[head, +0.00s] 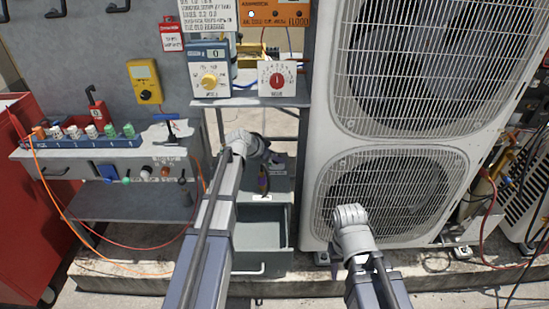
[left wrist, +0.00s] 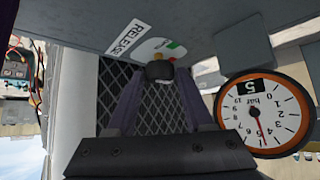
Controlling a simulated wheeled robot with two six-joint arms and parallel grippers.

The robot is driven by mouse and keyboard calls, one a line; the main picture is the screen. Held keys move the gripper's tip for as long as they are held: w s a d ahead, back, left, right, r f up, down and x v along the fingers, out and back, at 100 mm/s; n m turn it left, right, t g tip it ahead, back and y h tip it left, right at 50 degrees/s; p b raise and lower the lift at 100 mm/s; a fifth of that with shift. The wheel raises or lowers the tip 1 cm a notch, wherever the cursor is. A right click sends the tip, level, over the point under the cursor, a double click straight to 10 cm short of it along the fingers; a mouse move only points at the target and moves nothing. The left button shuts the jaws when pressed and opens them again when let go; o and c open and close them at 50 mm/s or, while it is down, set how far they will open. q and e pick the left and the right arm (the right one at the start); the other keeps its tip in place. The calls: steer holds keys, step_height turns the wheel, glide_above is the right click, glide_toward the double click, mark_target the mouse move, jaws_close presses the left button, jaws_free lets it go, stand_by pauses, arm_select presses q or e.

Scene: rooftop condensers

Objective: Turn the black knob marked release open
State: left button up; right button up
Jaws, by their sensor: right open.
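The black knob (left wrist: 160,70) sits on a grey panel in the left wrist view, beside a white label reading RELEASE (left wrist: 126,37). My left gripper (left wrist: 161,78) has its two dark fingers on either side of the knob, and they look closed against it. In the head view my left gripper (head: 263,180) reaches down below the small shelf, with its tips and the knob hard to make out. My right wrist (head: 350,225) is in front of the condenser, empty as far as I see; its fingers are mostly hidden.
A pressure gauge (left wrist: 264,114) with an orange rim is close to the right of my left fingers. A white condenser (head: 319,150) stands at the right. An open grey drawer (head: 262,226) is below my left gripper. A bench (head: 60,160) with cables is at the left.

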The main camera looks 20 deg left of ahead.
arm_select(q)
jaws_close()
steer(key=shift+s+d+n+t+y, duration=0.15)
steer(key=shift+n+t+y, duration=0.15)
steer(key=shift+n+y, duration=0.9)
steer(key=shift+n, duration=0.4)
steer(key=shift+o, duration=1.8)
jaws_free()
